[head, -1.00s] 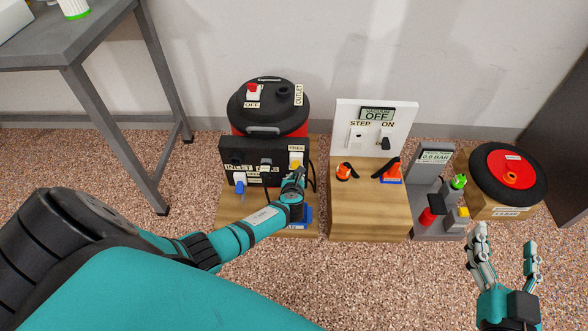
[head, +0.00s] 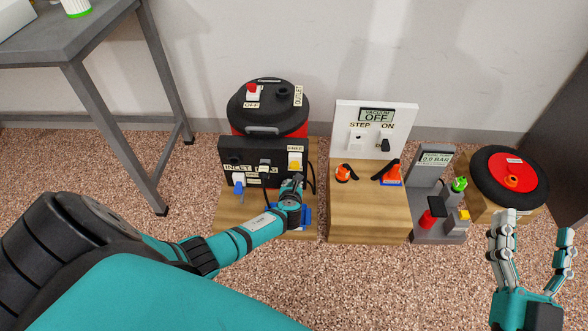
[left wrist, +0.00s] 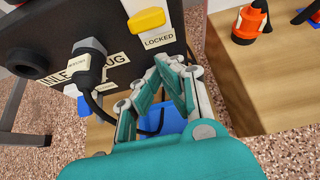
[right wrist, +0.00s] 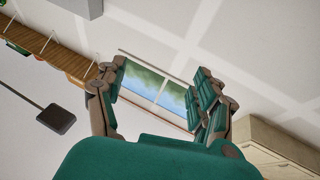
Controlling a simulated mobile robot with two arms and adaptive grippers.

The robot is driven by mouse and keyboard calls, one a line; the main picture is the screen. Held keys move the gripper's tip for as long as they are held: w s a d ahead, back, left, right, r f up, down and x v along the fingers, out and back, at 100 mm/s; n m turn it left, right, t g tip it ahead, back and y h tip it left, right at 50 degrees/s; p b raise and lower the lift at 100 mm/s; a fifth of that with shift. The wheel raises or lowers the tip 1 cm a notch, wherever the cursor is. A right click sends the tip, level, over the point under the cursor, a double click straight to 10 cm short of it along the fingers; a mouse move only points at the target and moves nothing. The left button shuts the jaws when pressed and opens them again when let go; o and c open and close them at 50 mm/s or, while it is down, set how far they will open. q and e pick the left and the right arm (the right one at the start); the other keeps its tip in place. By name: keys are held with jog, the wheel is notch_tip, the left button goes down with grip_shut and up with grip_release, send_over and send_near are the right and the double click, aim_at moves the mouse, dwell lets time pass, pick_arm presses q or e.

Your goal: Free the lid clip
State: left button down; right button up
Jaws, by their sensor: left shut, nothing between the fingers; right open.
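The lid clip appears to be the yellow block (head: 294,165) on a white plate at the right of the black panel (head: 234,146). In the left wrist view the yellow clip (left wrist: 147,20) sits above a label reading LOCKED (left wrist: 158,39). My left gripper (head: 297,180) is shut and empty, just below and in front of the clip. In the left wrist view its fingertips (left wrist: 172,66) come together below the LOCKED label, apart from the clip. My right gripper (head: 534,222) is open and empty at the far right; its wrist view (right wrist: 155,75) shows only the room.
A grey plug (left wrist: 88,58) and a cable are left of the clip. The black-lidded canister (head: 266,100) stands behind the panel. A wooden stand (head: 368,220) with orange parts and a grey gauge stand (head: 440,233) are to the right. A blue part (left wrist: 170,120) lies under my left fingers.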

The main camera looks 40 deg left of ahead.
notch_tip(320, 180, up, 4)
jog(key=s+f+t, duration=0.1)
jog(key=s+t, duration=0.1)
jog(key=t, duration=0.1)
notch_tip(320, 180, down, 12)
jog(key=w+d+g+h+p, duration=0.2)
jog(key=g+p, duration=0.1)
jog(key=g, duration=0.6)
pick_arm(q)
jog(key=p+v, duration=0.3)
jog(key=v, duration=0.6)
jog(key=shift+r, duration=0.35)
pick_arm(e)
jog(key=s+d+f+g+h, duration=0.2)
jog(key=s+d+f+g, duration=0.2)
jog(key=s+f+g, duration=0.4)
jog(key=shift+s+d+f+m+h, duration=0.2)
jog(key=shift+s+f+m+h, duration=0.15)
jog(key=shift+s+f, duration=0.8)
pick_arm(q)
jog(key=shift+s, duration=0.15)
pick_arm(e)
jog(key=shift+w+f, duration=0.25)
